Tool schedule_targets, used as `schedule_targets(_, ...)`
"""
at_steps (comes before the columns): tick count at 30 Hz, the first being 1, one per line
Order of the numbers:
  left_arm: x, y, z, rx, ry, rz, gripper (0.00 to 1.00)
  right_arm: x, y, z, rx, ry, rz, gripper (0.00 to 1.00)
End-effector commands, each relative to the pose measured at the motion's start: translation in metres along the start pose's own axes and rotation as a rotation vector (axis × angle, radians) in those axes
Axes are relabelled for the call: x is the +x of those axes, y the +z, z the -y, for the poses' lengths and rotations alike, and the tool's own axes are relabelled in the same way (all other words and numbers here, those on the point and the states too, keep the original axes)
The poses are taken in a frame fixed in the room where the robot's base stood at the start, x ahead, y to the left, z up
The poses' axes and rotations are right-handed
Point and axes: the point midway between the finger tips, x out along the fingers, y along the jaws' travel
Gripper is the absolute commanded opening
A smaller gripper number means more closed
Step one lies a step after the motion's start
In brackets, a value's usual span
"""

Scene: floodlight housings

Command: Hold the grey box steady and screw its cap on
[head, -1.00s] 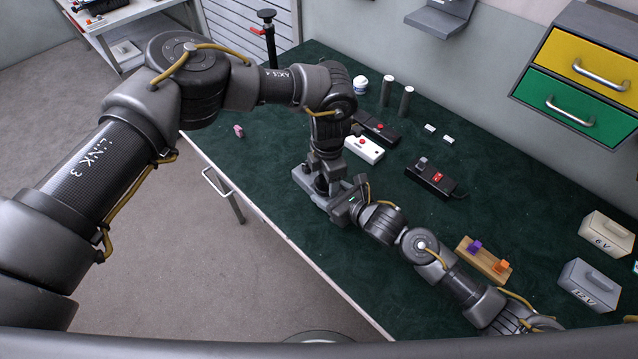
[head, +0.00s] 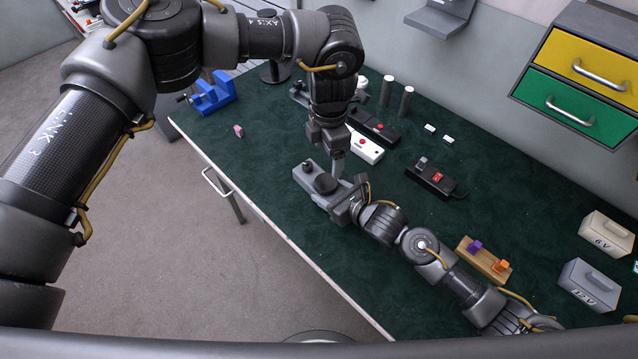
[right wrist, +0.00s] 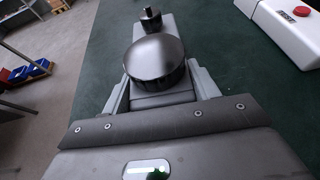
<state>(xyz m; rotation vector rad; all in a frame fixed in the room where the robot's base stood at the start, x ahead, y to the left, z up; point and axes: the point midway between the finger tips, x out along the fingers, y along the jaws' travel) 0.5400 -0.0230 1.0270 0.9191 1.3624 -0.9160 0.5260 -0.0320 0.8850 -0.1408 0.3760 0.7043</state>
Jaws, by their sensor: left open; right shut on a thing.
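The grey box (head: 311,182) lies near the table's front edge, left of my right arm. Its dark round cap (head: 326,183) sits on top and also shows in the right wrist view (right wrist: 156,58); how far it is threaded I cannot tell. My right gripper (head: 338,203) is shut on the box's near end, one finger on each side in the right wrist view. My left gripper (head: 333,162) is open and empty, above and behind the cap, apart from it.
A small dark knob (head: 308,166) stands on the box's far end. A white box with a red button (head: 363,146) is close behind my left gripper. A black switch box (head: 436,178) and a wooden block (head: 484,260) lie to the right. A blue vise (head: 211,94) is at the far left.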

Motion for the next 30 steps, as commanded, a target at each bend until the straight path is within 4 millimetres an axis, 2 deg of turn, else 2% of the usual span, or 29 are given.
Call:
schedule_targets(3,-0.015,0.000,0.000,0.000,0.001,0.001,0.79,0.000,0.001,0.000,0.000,0.000,0.002,0.00)
schedule_targets(6,-0.022,0.000,0.000,0.000,0.000,0.000,0.79,0.000,0.001,0.000,0.000,0.000,0.002,0.00)
schedule_targets(16,-0.025,0.000,0.000,0.000,-0.001,0.000,0.79,0.000,0.001,0.000,0.000,0.000,0.002,0.00)
schedule_targets(17,-0.025,0.000,0.000,0.000,-0.001,0.000,0.79,0.000,0.001,0.000,0.000,0.000,0.002,0.61)
schedule_targets(21,-0.025,0.000,0.000,0.000,-0.001,0.000,0.79,0.000,0.001,0.000,0.000,0.000,0.002,0.79)
schedule_targets(23,-0.025,0.000,0.000,0.000,0.000,0.000,0.79,0.000,0.001,0.000,0.000,0.000,0.002,0.85)
schedule_targets(30,-0.025,0.000,0.000,0.000,-0.001,0.000,0.79,0.000,0.000,0.000,0.000,0.000,0.001,0.85)
